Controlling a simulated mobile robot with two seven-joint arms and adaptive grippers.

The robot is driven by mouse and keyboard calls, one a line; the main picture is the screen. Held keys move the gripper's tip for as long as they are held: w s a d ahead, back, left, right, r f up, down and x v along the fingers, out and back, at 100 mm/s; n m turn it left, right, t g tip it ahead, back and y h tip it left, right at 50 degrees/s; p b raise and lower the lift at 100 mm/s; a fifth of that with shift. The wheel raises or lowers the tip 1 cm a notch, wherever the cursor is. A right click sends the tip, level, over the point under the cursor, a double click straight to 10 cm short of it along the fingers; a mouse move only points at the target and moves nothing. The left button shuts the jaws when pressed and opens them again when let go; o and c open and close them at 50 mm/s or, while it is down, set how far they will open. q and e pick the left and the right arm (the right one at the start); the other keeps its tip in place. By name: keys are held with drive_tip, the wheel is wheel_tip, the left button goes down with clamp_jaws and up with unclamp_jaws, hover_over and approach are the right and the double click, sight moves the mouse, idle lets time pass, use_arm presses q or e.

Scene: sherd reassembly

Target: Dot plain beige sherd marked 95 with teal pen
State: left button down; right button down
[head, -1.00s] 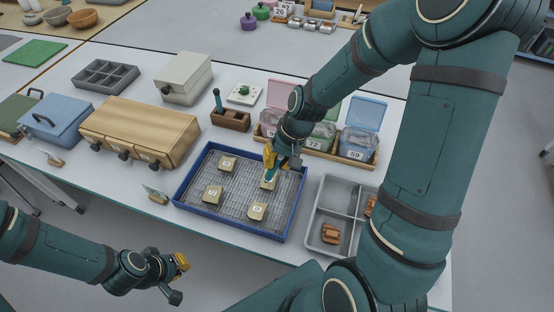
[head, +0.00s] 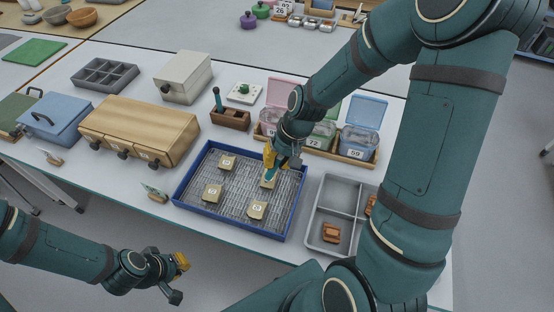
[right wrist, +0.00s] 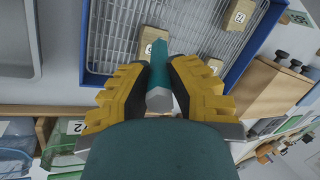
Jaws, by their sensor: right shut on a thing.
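Beige sherds sit in a blue-rimmed tray with a wire mesh floor (head: 181,196): one at the back (head: 227,162), one at the left (head: 213,192), one at the front (head: 257,210) and one at the right (head: 268,183). Their marks are too small to read surely. My right gripper (head: 271,163) is shut on the teal pen (right wrist: 158,85), over the right sherd. In the right wrist view that sherd (right wrist: 151,37) is partly hidden by pen and fingers; I cannot tell whether the tip touches it. My left gripper (head: 182,262) is off the table's front edge, its opening unclear.
A grey divided tray (head: 313,222) with orange-brown pieces stands right of the blue tray. Lidded bins (head: 359,141) and a wooden pen block (head: 231,119) stand behind. A wooden drawer box (head: 140,125) is at left. A small item (head: 155,193) lies left of the tray.

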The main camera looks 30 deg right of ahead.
drive_tip(key=shift+f+b, duration=0.45)
drive_tip(key=shift+f, duration=0.1)
idle(0.9)
idle(0.4)
drive_tip(key=shift+r+p, duration=2.9)
drive_tip(key=shift+r, duration=0.65)
drive_tip(key=shift+w, duration=0.1)
